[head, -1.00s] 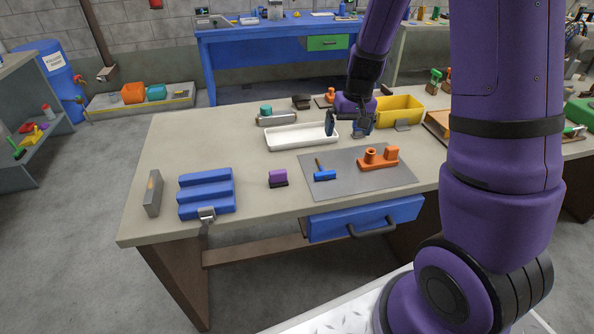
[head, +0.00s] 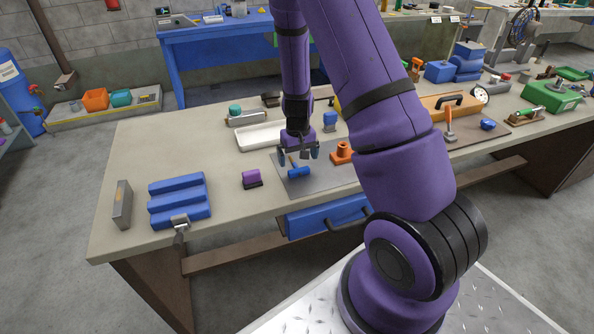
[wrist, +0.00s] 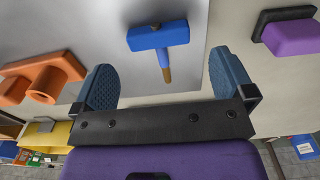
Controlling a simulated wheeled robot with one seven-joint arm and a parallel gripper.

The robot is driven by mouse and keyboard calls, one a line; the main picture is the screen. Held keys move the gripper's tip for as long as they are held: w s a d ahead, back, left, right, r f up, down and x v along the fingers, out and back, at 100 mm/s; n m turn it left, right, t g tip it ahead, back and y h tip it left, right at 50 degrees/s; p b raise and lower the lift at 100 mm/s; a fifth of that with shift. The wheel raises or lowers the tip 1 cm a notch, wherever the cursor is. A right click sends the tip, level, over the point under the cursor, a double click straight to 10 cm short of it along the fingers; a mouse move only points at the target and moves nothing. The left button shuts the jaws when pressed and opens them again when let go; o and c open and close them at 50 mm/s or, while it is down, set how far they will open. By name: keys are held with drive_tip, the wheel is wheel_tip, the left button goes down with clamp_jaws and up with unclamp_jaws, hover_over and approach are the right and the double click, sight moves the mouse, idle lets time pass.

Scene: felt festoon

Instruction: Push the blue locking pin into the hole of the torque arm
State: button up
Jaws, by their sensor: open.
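The blue locking pin (head: 299,173) is a T shape with a thick blue crossbar and a thin shank ending in brown. It lies on the grey mat (head: 297,188); the wrist view shows the pin (wrist: 158,35) too. My gripper (head: 299,155) is open and empty, pointing down above the pin. In the wrist view my gripper's two blue pads (wrist: 163,72) stand apart, the shank between their lines. The orange torque arm (head: 342,152), with a round hollow boss, is right of the gripper, partly hidden by my arm. The wrist view shows it at left (wrist: 30,88).
A purple block on a black base (head: 252,179) stands left of the mat. A blue stepped block (head: 179,201) and a grey plate (head: 122,205) are further left. A white tray (head: 258,138) lies behind the gripper. The bench between purple and stepped blocks is clear.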

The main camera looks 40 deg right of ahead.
sight(298, 168)
drive_tip(key=shift+d+f, duration=0.1)
drive_tip(key=shift+f, duration=2.45)
drive_tip(key=c, duration=0.9)
